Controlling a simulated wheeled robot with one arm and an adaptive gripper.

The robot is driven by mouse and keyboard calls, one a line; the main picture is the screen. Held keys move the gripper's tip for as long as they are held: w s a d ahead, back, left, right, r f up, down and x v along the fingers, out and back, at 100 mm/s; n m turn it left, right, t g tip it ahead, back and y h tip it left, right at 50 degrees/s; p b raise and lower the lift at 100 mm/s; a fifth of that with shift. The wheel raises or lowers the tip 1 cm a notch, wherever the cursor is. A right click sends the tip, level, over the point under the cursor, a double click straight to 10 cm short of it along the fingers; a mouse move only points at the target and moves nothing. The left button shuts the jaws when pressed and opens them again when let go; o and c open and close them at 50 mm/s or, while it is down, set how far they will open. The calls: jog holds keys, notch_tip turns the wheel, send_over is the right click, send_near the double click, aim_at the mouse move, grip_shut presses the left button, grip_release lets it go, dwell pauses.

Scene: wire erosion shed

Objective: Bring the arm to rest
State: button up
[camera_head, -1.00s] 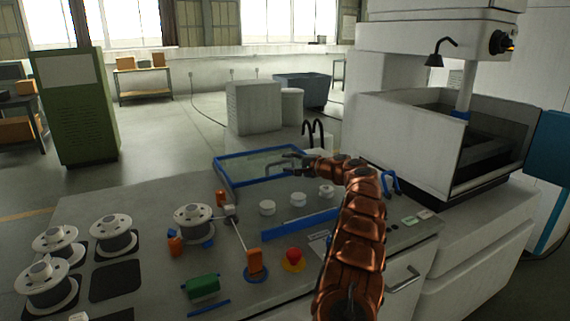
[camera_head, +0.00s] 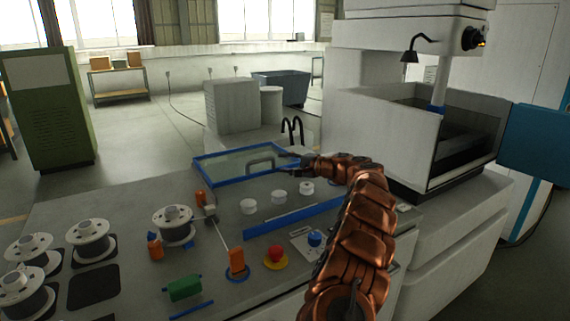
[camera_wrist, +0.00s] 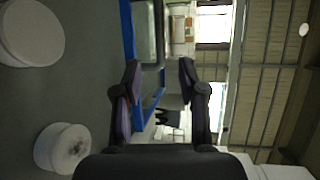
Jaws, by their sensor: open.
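My copper-coloured arm (camera_head: 352,235) rises from the lower right and bends left over the workbench. My gripper (camera_head: 280,160) points left at the right end of the blue-framed clear panel (camera_head: 215,178). Whether it touches the panel I cannot tell. In the wrist view, the two dark fingers of my gripper (camera_wrist: 158,70) stand well apart with nothing between them. The blue frame (camera_wrist: 129,30) shows behind them.
Small white round pieces (camera_head: 279,196) and a blue bar (camera_head: 290,218) lie just below the arm. A red button (camera_head: 275,253), a blue knob (camera_head: 315,238) and several wire spools (camera_head: 173,222) are on the bench. The white machine tank (camera_head: 385,140) stands close on the right.

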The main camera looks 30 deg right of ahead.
jog(key=shift+a, duration=0.1)
dwell(0.3)
jog(key=s+a+r+n+g+y+p, duration=0.1)
jog(key=s+a+r+n+g+y, duration=0.15)
jog(key=a, duration=0.75)
jog(key=s+a+r+n+g+y, duration=0.2)
jog(key=s+a+r, duration=0.2)
jog(key=a, duration=0.7)
jog(key=s+a+n+g+h+p, duration=0.1)
jog(key=s+a+n+g, duration=0.45)
jog(key=s+a, duration=0.95)
jog(key=s+d+f+n+g+h+p, duration=0.1)
jog(key=s+f+n+g+h, duration=0.15)
jog(key=s, duration=1.15)
jog(key=s+f+n+g+h+p, duration=0.15)
jog(key=s+f+h, duration=0.25)
jog(key=s, duration=1)
jog(key=s+d+f+g+h, duration=0.2)
jog(key=s+d+f+h, duration=0.2)
jog(key=s+d, duration=0.5)
jog(key=s, duration=0.4)
jog(key=shift+f, duration=0.2)
